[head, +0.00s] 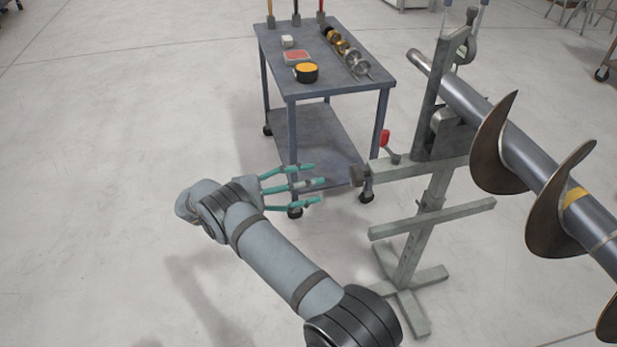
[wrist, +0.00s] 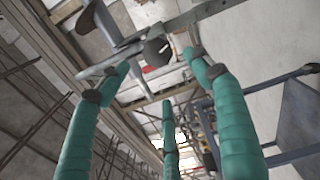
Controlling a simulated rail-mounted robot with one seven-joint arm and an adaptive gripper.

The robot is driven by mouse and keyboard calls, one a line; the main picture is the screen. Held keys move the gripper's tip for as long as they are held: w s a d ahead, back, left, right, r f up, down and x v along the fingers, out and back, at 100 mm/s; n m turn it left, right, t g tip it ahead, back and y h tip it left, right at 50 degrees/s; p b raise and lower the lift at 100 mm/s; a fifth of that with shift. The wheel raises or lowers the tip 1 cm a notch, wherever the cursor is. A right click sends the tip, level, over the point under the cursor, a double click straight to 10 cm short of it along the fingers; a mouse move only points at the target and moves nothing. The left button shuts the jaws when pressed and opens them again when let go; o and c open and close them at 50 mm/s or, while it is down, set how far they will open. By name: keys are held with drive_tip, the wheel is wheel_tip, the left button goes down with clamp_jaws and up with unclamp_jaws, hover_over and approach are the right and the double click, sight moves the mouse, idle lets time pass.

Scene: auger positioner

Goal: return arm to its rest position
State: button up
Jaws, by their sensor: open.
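My gripper (head: 318,185) is in the middle of the head view, with several teal fingers pointing right and spread apart. It is open and empty. The stand's bar and a dark round knob (wrist: 157,52) show beyond the fingers in the wrist view.
The steel auger (head: 535,155) with dark flights slopes across the right. A red-handled lever (head: 385,138) is on the stand. A grey cart (head: 330,85) behind my gripper bears a yellow-topped puck (head: 306,72), a red box (head: 298,57) and metal parts. The floor at left is clear.

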sight(350, 176)
drive_tip(key=x, duration=1.2)
drive_tip(key=shift+s+d, duration=0.1)
